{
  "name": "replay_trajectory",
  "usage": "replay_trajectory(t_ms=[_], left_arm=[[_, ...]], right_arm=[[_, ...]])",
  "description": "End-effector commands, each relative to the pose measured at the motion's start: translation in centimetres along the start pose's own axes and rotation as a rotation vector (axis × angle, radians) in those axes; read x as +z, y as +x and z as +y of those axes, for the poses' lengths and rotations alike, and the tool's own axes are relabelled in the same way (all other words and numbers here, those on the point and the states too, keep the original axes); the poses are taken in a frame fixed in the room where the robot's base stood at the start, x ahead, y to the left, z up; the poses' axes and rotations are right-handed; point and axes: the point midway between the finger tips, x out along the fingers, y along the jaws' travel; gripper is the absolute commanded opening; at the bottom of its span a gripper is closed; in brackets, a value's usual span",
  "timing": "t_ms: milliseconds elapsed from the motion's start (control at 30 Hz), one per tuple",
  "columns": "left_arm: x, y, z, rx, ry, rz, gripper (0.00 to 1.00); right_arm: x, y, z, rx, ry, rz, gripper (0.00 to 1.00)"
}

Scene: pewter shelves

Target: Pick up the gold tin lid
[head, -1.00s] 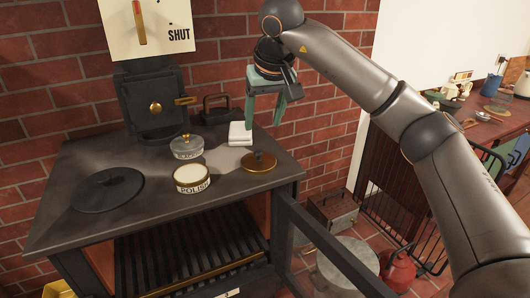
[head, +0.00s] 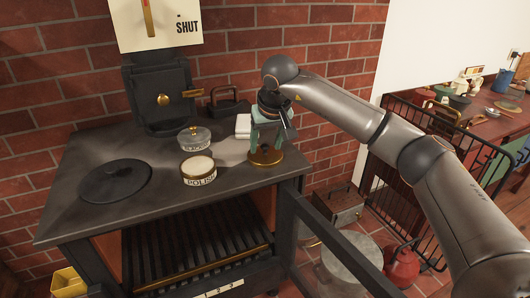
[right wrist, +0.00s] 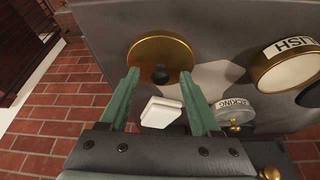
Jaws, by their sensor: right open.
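The gold tin lid (head: 265,157) lies flat on the dark stove top near its right front corner. In the right wrist view the lid (right wrist: 160,54) is a round gold disc with a dark knob in its middle. My right gripper (head: 266,148) is above the lid, pointing down, with its green fingers apart. In the right wrist view the open fingers (right wrist: 160,90) stand to either side of the knob, with nothing held between them. Whether the fingertips touch the lid is hard to tell. My left gripper is not in view.
A round black plate (head: 115,181) is at the left. The stove's right edge is close to the lid.

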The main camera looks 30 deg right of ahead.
Motion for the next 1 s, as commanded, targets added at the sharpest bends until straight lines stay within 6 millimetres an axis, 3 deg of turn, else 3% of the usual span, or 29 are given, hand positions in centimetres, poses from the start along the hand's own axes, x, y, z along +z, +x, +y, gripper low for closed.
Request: replay_trajectory(t_ms=[300, 867, 1000], left_arm=[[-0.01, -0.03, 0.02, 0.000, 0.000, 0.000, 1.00], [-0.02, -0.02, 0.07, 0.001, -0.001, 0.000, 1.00], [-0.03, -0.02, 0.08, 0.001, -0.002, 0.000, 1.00]], right_arm=[[0.01, 0.74, -0.03, 0.000, -0.001, 0.001, 0.64], [0.01, 0.70, -0.03, 0.000, -0.001, 0.001, 0.01], [0.01, 0.70, -0.03, 0.000, -0.001, 0.001, 0.00]])
